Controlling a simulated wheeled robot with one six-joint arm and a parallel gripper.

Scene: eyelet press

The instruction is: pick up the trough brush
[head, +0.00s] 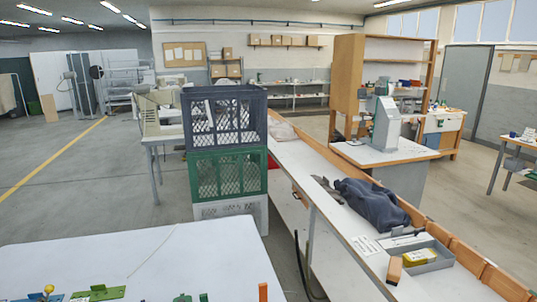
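I cannot pick out the trough brush with certainty. A small upright block (394,270) with a brown face stands on the long white bench, beside the left end of a grey tray; it is too small to tell whether it is a brush. The grey tray (436,263) holds a yellow item (418,257). A dark blue-grey cloth (372,203) lies heaped on the bench behind the tray. My gripper is not in view.
The long bench (330,232) has a raised wooden right edge. Stacked crates, dark (226,122) above green (228,173), stand left of it. A white table (150,262) in front has small green parts along its near edge. Open floor lies left.

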